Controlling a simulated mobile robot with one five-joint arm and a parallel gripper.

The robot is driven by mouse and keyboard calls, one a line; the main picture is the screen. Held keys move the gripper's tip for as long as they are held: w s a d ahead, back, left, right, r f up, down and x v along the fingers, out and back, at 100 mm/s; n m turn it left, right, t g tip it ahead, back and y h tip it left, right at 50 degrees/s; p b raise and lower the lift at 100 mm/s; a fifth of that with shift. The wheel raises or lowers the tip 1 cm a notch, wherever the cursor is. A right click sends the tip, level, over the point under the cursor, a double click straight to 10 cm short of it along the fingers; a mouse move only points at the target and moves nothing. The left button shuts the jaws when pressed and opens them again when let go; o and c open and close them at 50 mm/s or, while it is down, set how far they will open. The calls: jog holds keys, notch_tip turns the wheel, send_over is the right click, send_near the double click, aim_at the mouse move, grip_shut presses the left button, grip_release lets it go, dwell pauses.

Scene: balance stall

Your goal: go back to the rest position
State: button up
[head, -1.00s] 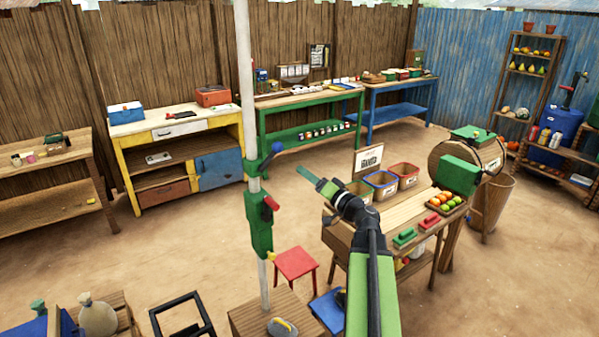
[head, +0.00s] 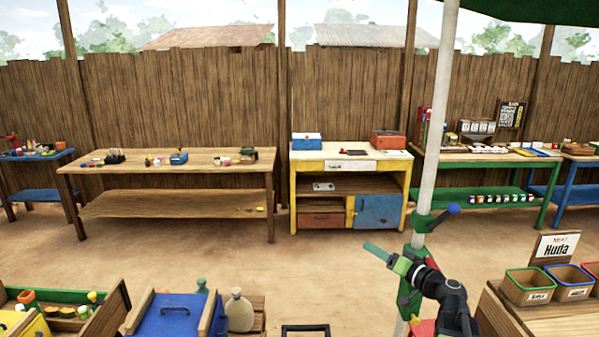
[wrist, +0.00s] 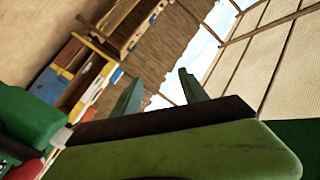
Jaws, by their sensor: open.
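My gripper (head: 378,250) shows in the head view at the lower right of centre, in front of the white post (head: 436,130) and pointing up and left. In the wrist view its two green fingers (wrist: 160,92) stand apart with nothing between them. No object is held. The wrist view is strongly tilted, with the fence, sky and canopy behind the fingers.
A green clamp with a blue-tipped handle (head: 437,217) is on the post close to my arm. A work table with bins (head: 527,287) is at right. A blue box (head: 175,315) and bottles are at lower left. Open sandy ground (head: 240,265) lies ahead.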

jog(key=s+a+f+n+g, duration=0.2)
jog(key=s+a+f+g, duration=0.3)
jog(key=a, duration=0.4)
jog(key=s+a+f+n+g, duration=0.2)
jog(key=a+f+n+g, duration=0.15)
jog(key=a+f, duration=0.55)
jog(key=s+d+f+g+h, duration=0.1)
jog(key=s+f+g+h, duration=0.35)
jog(key=s+f, duration=0.2)
jog(key=s+d+f+m+g+h, duration=0.1)
jog(key=s+d+m+h, duration=0.3)
jog(key=d, duration=0.5)
jog(key=shift+s+d+f+g+h, duration=0.3)
jog(key=shift+s+f+h, duration=0.2)
jog(key=shift+s, duration=0.45)
jog(key=shift+a+m, duration=0.1)
jog(key=shift+m, duration=0.15)
